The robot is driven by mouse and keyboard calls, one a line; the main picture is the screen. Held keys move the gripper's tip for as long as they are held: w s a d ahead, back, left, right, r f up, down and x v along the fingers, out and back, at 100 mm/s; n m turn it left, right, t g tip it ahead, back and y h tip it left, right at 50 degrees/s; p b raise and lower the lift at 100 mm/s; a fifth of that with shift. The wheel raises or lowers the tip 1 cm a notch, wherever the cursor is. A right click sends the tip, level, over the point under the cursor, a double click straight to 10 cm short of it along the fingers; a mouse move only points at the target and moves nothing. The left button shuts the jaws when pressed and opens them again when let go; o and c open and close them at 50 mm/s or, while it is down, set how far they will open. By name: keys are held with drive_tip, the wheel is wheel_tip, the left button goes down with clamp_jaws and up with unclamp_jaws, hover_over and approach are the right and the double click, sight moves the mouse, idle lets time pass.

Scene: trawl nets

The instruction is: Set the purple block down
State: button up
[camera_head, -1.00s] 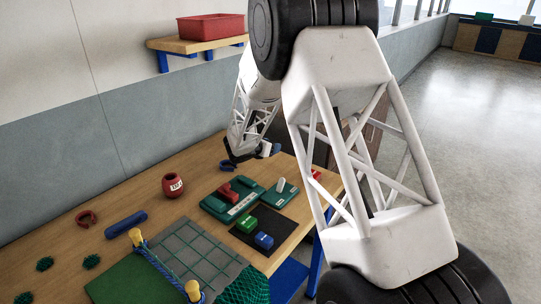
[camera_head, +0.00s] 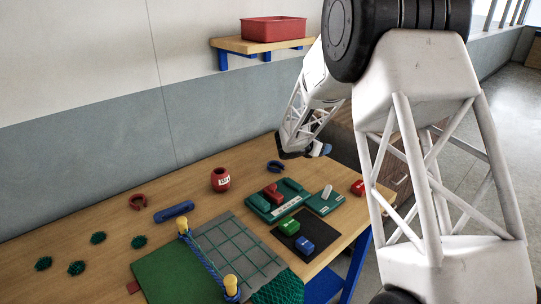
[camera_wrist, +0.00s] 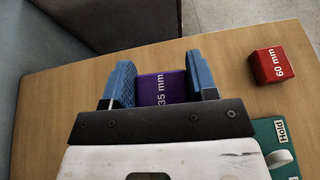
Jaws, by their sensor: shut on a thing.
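In the wrist view, my gripper (camera_wrist: 162,82) has its two blue fingers closed on the sides of a purple block (camera_wrist: 162,88) marked "35 mm". The wooden table (camera_wrist: 85,85) lies beyond and around it; I cannot tell whether the block touches the wood. In the head view, my gripper (camera_head: 306,152) is low at the table's far right part, behind the green fixtures. The purple block is not clearly visible there.
A red block (camera_wrist: 271,66) marked "60 mm" lies to the right, apart from my gripper. A green "Hold" plate (camera_wrist: 277,140) is at lower right.

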drive_tip(key=s+a+n+t+y, duration=0.1)
drive_tip(key=s+a+n+y, duration=0.2)
drive_tip(key=a, duration=1.6)
drive_tip(key=s+a+n+t+y, duration=0.2)
drive_tip(key=s+a, duration=0.4)
drive_tip(key=a, duration=1.3)
drive_tip(key=s+a+n+t+y, duration=0.1)
drive_tip(key=s+a+n+y, duration=0.3)
drive_tip(key=a, duration=1.5)
drive_tip(key=shift+s+a+r+n+t+y, duration=0.15)
drive_tip(key=shift+s+a+n+t+y, duration=0.25)
drive_tip(key=shift+s, duration=0.4)
hover_over(168, 190)
drive_tip(key=shift+f, duration=3.15)
drive_tip(key=shift+f, duration=1.85)
